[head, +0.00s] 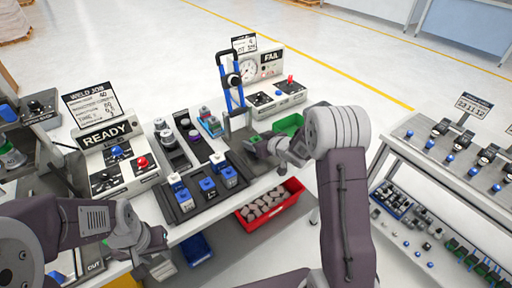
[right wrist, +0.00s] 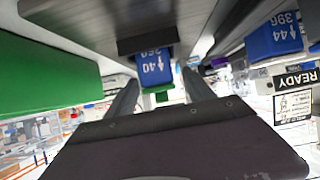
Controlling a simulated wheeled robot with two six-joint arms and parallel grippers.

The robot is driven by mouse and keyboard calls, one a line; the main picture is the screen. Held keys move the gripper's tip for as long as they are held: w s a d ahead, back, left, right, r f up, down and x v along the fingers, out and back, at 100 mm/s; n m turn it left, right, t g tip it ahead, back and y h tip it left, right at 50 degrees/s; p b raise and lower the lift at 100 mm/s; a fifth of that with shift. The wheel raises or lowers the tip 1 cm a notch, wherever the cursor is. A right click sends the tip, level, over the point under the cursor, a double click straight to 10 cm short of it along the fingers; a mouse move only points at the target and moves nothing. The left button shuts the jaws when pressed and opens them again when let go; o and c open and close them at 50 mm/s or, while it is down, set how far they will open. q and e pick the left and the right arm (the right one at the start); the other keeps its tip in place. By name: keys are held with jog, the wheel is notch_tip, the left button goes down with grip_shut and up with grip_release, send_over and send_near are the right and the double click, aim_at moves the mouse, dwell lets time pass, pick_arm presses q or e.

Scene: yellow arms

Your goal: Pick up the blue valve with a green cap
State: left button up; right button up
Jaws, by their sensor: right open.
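In the right wrist view, a blue valve (right wrist: 154,68) with white markings and a green cap (right wrist: 162,97) shows between and beyond the two fingers of my right gripper (right wrist: 160,92). The fingers are apart, and I cannot tell whether either touches it. In the head view my right gripper (head: 257,147) is over the table, right of the dark tray, and its fingertips are unclear. Several blue valves stand in the dark tray (head: 205,208), including one blue valve (head: 208,189) in the middle. My left gripper (head: 158,240) is at the table's front edge; its jaws are unclear.
A green bin (head: 287,124) lies just beyond my right gripper. A red bin (head: 272,206) with grey parts sits below the table edge. A READY panel (head: 107,135) is at left, a gauge panel (head: 270,75) at the back. Another blue valve (right wrist: 272,38) is beside the fingers.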

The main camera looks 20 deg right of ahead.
jog(key=shift+s+d, duration=0.1)
jog(key=shift+c, duration=1)
jog(key=shift+r, duration=0.1)
grip_shut()
jog(key=shift+r+p, duration=0.75)
jog(key=shift+r, duration=1.4)
jog(key=d+r+p, duration=0.4)
jog(key=d+r, duration=0.2)
jog(key=d, duration=0.5)
jog(key=shift+w+d+r+p, duration=0.3)
jog(key=shift+w+d, duration=0.05)
jog(key=shift+w, duration=0.1)
